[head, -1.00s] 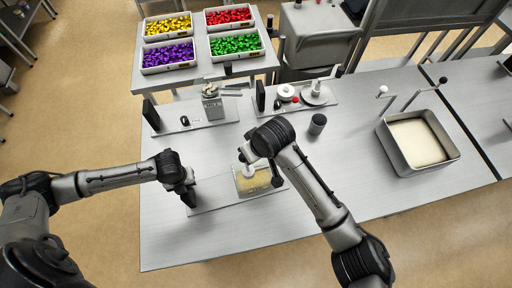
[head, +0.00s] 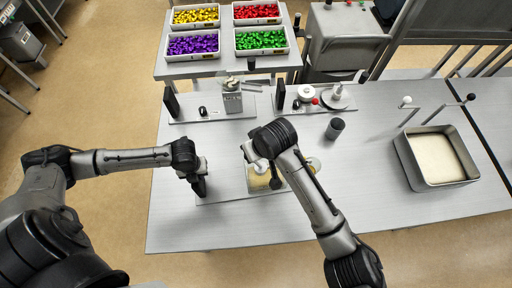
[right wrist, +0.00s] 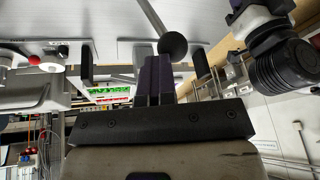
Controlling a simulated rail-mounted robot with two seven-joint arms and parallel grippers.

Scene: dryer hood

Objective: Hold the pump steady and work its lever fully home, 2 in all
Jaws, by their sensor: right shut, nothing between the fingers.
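What looks like the pump is a pale yellowish body (head: 257,184) on a flat base plate (head: 228,195) near the table's front, partly hidden under my right arm. A lever with a black ball knob (right wrist: 173,45) shows in the right wrist view, its rod rising up and left. My right gripper (right wrist: 152,72) is shut and empty, its fingertips close beside the knob; contact cannot be told. My left gripper (head: 199,184) is at the left end of the base plate, beside the pump; its fingers are too dark to read.
Behind stand a grey block device (head: 232,98) and a plate with white round parts (head: 306,92). A dark cup (head: 335,128) stands right of my right arm. A deep metal tray (head: 410,160) is at the right. Bins of coloured pieces (head: 193,43) are at the back.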

